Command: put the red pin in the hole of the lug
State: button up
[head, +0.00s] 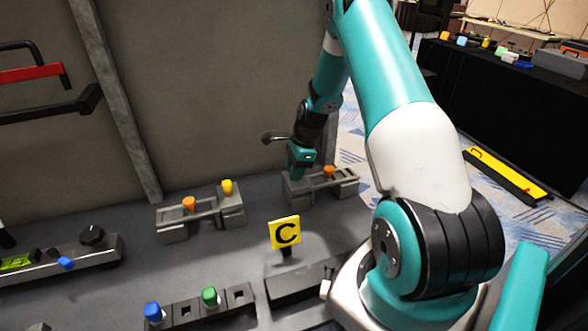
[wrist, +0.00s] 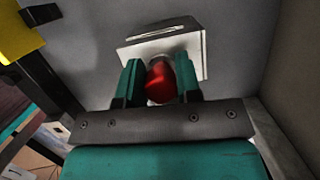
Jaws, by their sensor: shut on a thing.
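My gripper (wrist: 159,78) is shut on the red pin (wrist: 161,84), whose rounded red end shows between the two teal fingers in the wrist view. Just beyond the fingers is a pale grey square block (wrist: 160,45), which may be the lug. The pin's lower end and any hole are hidden, so I cannot tell whether the pin is in a hole. In the head view my gripper (head: 301,158) is at the left end of a grey bracket (head: 320,190) near the back wall. The red pin is hidden there.
The bracket holds an orange peg (head: 328,171). Left of it, another grey bracket (head: 174,233) has orange and yellow pegs. A yellow "C" sign (head: 285,233) stands in front. A rack (head: 240,295) with blue and green pegs is nearer. Grey table lies clear between them.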

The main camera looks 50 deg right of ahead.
jog(key=o, duration=1.5)
jog(key=shift+r+p, duration=3.05)
jog(key=shift+r, duration=0.5)
jog(key=shift+a, duration=0.1)
